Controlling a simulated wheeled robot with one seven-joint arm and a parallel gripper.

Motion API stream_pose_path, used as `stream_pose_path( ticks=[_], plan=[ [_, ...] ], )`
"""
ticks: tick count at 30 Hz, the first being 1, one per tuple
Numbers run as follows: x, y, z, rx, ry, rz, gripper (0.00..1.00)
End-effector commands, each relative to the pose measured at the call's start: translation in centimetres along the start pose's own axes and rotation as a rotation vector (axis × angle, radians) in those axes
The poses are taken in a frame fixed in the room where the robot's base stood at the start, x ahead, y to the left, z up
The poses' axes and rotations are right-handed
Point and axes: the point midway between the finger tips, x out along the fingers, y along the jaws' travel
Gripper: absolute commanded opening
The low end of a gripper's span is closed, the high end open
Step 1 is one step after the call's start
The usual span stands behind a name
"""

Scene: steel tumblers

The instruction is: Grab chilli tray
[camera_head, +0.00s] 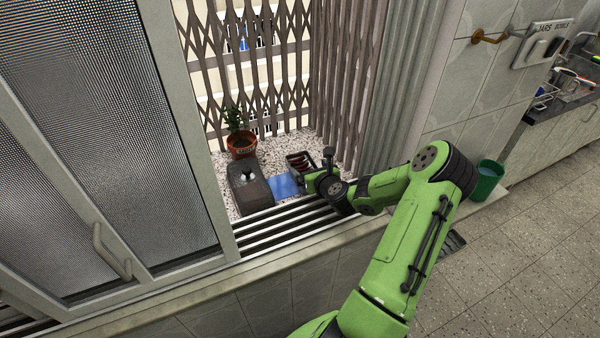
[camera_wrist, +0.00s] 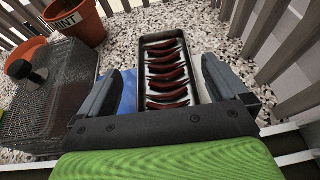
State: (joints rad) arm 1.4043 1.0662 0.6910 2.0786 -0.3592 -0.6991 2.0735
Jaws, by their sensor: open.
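The chilli tray (camera_wrist: 149,43) is a dark rectangular tray with several red chillies in a row. In the wrist view it lies on the speckled ledge straight ahead, between the lines of my two fingers. My gripper (camera_wrist: 168,85) is open, with one finger to each side of the tray's near part; the near end of the tray is hidden by my gripper's body. I cannot tell whether either finger touches it. In the head view the tray (camera_head: 300,160) sits on the window ledge, just beyond my gripper (camera_head: 306,180), partly hidden by it.
A dark mesh box (camera_head: 249,188) with a knob and a terracotta pot (camera_head: 241,146) with a plant stand left of the tray. A blue sheet (camera_head: 284,186) lies beside it. Metal lattice bars (camera_head: 338,90) close off the back and right. Window rails (camera_head: 290,222) run along the front.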

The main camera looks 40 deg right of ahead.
Motion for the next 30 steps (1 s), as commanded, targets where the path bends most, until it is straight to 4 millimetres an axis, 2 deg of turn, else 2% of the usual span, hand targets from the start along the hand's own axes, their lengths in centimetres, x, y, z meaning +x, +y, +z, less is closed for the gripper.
stream_pose_path(
  ticks=[3, 8, 15, 23, 30],
  plan=[
    [2.7, 0.1, -0.1, 0.0, 0.0, 0.001, 1.0],
    [4.6, 0.0, -0.1, -0.002, 0.002, 0.001, 1.0],
    [8.8, -0.1, -0.3, -0.003, 0.001, 0.001, 1.0],
    [9.4, -0.2, -0.3, -0.003, 0.003, 0.001, 1.0],
    [9.4, -0.2, -0.3, -0.004, 0.003, 0.001, 0.65]
  ],
)
